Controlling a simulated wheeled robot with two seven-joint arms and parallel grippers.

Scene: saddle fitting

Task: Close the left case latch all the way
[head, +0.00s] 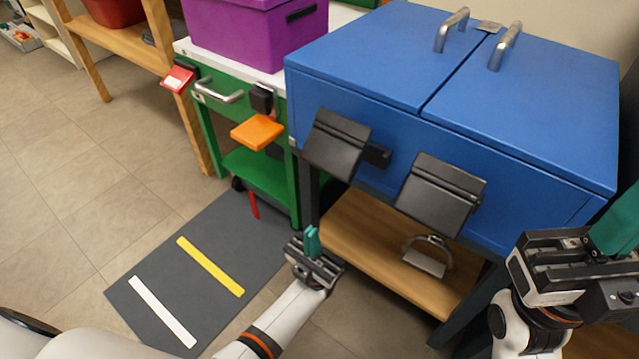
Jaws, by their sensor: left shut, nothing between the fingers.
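The blue case (480,122) has two dark grey latch flaps on its front face. The left case latch (337,140) stands tilted out from the face, with a small black block (377,155) at its right side. The right latch (440,195) is also tilted out. My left gripper (312,240) has teal fingers that are shut and empty. In the picture it is below the left latch and apart from it. My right gripper (618,230) is at the right edge, partly cut off, so its opening cannot be judged.
The case has two metal lid handles (505,45) and stands above a wooden shelf (365,245) with a metal stirrup-like piece (428,258). A green cart (215,120) with an orange pad (257,132) and purple box (255,30) stands left. A grey mat (190,275) lies on open floor.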

